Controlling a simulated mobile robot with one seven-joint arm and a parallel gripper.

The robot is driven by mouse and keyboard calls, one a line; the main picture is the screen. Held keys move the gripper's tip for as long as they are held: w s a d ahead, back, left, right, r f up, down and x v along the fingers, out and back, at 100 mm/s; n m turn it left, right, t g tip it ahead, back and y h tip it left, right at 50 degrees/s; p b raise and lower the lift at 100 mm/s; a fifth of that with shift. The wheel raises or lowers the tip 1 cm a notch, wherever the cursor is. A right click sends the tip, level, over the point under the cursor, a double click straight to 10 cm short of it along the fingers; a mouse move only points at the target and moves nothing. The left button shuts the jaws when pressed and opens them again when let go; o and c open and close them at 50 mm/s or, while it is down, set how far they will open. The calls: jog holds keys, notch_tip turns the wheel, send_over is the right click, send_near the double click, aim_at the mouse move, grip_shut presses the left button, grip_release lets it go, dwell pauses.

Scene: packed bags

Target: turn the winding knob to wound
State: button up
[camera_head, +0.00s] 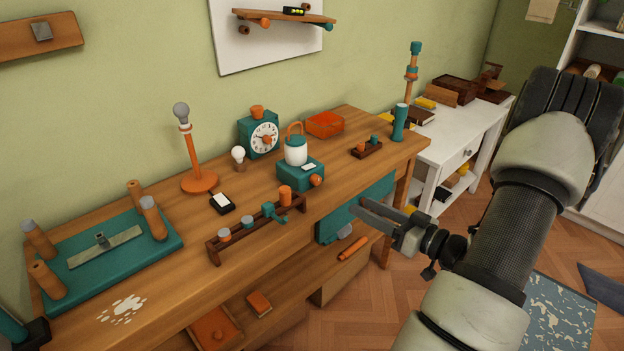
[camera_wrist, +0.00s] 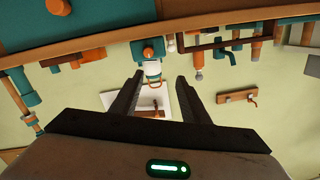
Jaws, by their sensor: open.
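A teal box (camera_head: 290,174) with a white jar and orange handle on top stands near the table's front edge. An orange round knob (camera_head: 316,180) is on its side. A teal clock (camera_head: 262,136) with a white dial and an orange top piece (camera_head: 257,112) stands behind it. I cannot tell for certain which is the winding knob, nor read its setting. My gripper (camera_head: 359,207) is open and empty, in front of the table and apart from the box. The wrist view is upside down; the knob (camera_wrist: 148,52) shows beyond the spread fingers (camera_wrist: 160,78).
A rack with pegs (camera_head: 255,232) stands left of the box. A small peg block (camera_head: 367,150), a teal cylinder (camera_head: 400,122) and an orange tray (camera_head: 325,124) are to its right and behind. A teal drawer front (camera_head: 350,210) lies under the tabletop near my gripper.

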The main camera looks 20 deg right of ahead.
notch_tip(320, 180, down, 3)
jog(key=d+t+h, duration=0.1)
jog(key=d, duration=0.1)
jog(key=b, duration=0.2)
send_near(319, 181)
jog(key=x, duration=0.8)
jog(key=shift+w+a, duration=0.1)
jog(key=shift+c, duration=0.5)
grip_shut()
jog(key=shift+m, duration=0.3)
